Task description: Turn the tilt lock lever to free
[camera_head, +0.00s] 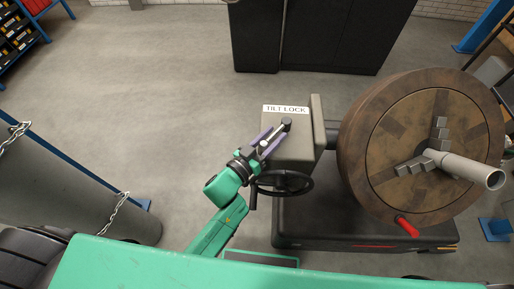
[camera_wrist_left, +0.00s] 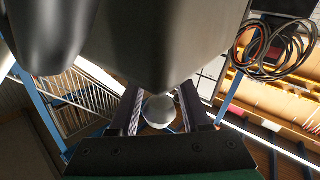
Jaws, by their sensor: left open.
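The grey tilt lock box (camera_head: 300,151) stands in the middle of the head view, with a white "TILT LOCK" label (camera_head: 286,109) at its top edge. The lever (camera_head: 286,124) has a round dark hub on the box face, and its arm slants down and left from there. My left gripper (camera_head: 273,137) is open, with its purple fingers on either side of the lever arm. In the left wrist view, a rounded pale lever end (camera_wrist_left: 159,111) sits between the two fingers. Contact with the fingers cannot be told. My right gripper is not in view.
A black handwheel (camera_head: 298,190) is just below my left gripper. A large round wooden-faced turntable (camera_head: 388,117) with a grey shaft (camera_head: 465,168) and a red handle (camera_head: 407,227) stands at right. A dark cabinet (camera_head: 340,35) is behind. Open floor (camera_head: 170,90) lies to the left.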

